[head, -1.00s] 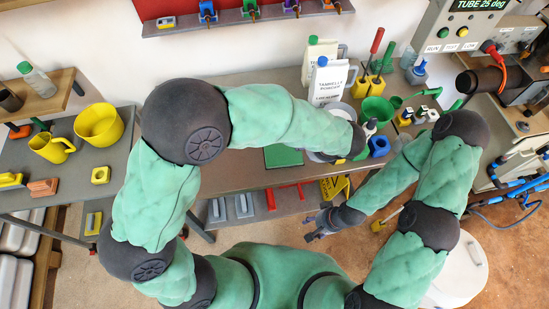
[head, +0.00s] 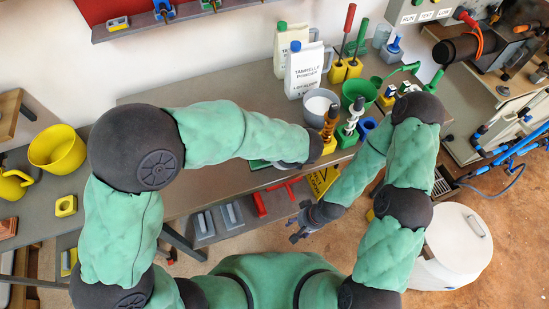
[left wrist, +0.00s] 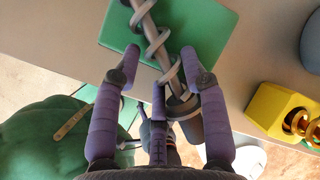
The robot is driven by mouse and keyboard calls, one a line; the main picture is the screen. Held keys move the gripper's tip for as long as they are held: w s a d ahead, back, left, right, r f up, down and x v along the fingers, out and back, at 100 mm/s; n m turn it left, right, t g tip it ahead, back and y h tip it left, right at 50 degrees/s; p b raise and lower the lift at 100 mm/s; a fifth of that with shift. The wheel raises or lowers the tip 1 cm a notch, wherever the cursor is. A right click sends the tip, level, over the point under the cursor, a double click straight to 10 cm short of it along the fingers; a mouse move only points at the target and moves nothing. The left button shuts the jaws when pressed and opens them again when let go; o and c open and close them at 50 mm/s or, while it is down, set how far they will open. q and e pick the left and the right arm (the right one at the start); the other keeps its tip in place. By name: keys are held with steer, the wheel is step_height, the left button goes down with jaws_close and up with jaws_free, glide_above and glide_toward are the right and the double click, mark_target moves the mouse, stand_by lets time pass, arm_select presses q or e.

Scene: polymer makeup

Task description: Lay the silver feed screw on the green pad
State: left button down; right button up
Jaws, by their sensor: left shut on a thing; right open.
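The silver feed screw (left wrist: 154,38) is held between the purple fingers of my left gripper (left wrist: 158,70), shut on its thick end. In the left wrist view its spiral shaft extends over the green pad (left wrist: 205,28); whether it touches the pad I cannot tell. In the head view only a sliver of the green pad (head: 258,164) shows beside my left wrist, which hides the left fingers and the screw. My right gripper (head: 294,230) is open and empty, in front of the table edge.
A bronze screw stands in a yellow block (head: 326,144), which also shows in the left wrist view (left wrist: 268,108). Next to it are a white screw in a green block (head: 346,138) and a blue block (head: 366,127).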

arm_select(q)
steer(key=shift+a+r, duration=0.1)
steer(key=shift+r, duration=0.05)
steer(key=shift+f, duration=0.45)
steer(key=c, duration=0.7)
jaws_free()
steer(key=shift+r, duration=0.1)
steer(key=shift+r, duration=0.25)
steer(key=p+v, duration=0.4)
steer(key=v, duration=0.8)
steer(key=shift+r, duration=0.1)
